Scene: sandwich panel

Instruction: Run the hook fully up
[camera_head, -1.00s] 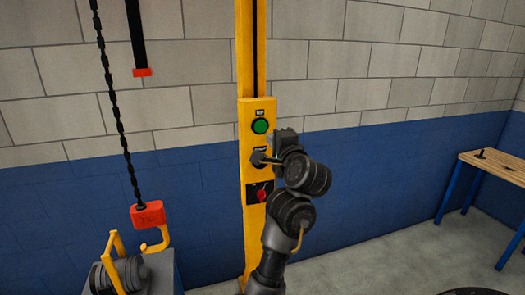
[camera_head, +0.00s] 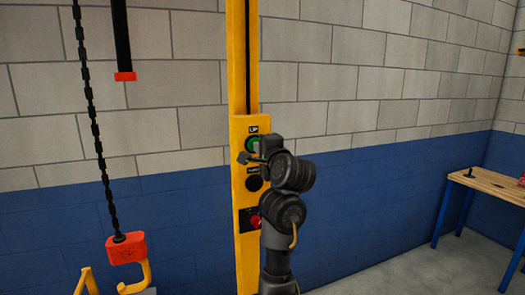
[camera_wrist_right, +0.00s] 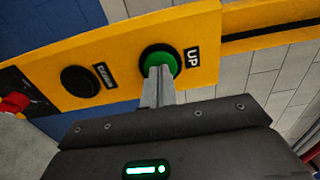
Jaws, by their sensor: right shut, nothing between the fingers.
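The yellow control panel (camera_head: 241,200) stands on a yellow post. It carries a green UP button (camera_head: 252,144), a black button (camera_head: 254,183) below it and a red control (camera_head: 255,222) at the bottom. My right gripper (camera_head: 245,158) is shut and empty at the green button. In the right wrist view its closed fingers (camera_wrist_right: 158,86) overlap the lower part of the green button (camera_wrist_right: 162,59); I cannot tell whether they touch or press it. The red hook block (camera_head: 126,248) with its yellow hook (camera_head: 146,274) hangs low on a black chain (camera_head: 94,130). My left gripper is out of view.
A black bar with a red end (camera_head: 125,76) hangs right of the chain, above the hook. A yellow handle (camera_head: 85,281) shows at the bottom left. A wooden workbench (camera_head: 492,183) stands far right. The floor between post and bench looks clear.

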